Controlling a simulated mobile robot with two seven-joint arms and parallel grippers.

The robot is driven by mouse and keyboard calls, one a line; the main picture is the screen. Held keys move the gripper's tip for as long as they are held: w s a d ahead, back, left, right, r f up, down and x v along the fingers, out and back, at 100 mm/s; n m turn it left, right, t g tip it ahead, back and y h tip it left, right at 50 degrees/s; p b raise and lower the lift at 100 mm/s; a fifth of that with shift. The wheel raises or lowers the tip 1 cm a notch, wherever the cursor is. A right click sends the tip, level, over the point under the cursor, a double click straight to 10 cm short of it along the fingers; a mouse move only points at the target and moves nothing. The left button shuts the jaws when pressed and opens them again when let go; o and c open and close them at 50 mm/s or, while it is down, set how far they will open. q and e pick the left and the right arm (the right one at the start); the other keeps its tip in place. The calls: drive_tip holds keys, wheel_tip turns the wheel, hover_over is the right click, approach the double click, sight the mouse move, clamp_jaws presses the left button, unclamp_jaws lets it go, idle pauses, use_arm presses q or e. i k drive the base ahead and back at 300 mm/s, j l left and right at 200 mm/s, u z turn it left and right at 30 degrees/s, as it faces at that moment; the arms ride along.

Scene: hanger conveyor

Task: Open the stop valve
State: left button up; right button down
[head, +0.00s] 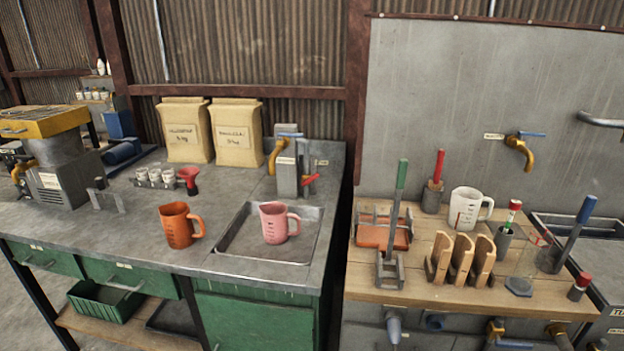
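Neither of my grippers is in view. No valve carries a label that I can read as the stop valve. A grey post (287,172) at the sink holds a brass spout with a blue lever (290,134) lying about level on top. A red lever (309,179) sits low on that post's right side. On the grey wall, a brass tap (519,147) has a blue lever pointing right. Brass fittings (495,328) show partly under the right bench, cut by the frame edge. I cannot tell which valve the task names.
A pink jug (274,223) stands in the sink tray (238,250), an orange jug (178,226) left of it. The wooden bench (360,280) is crowded with a white jug (467,208), wooden racks (462,259) and upright handled tools. A dark gap separates the benches.

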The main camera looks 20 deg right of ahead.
sight(315, 177)
drive_tip(key=i, duration=1.2)
drive_tip(key=l+z, duration=0.05)
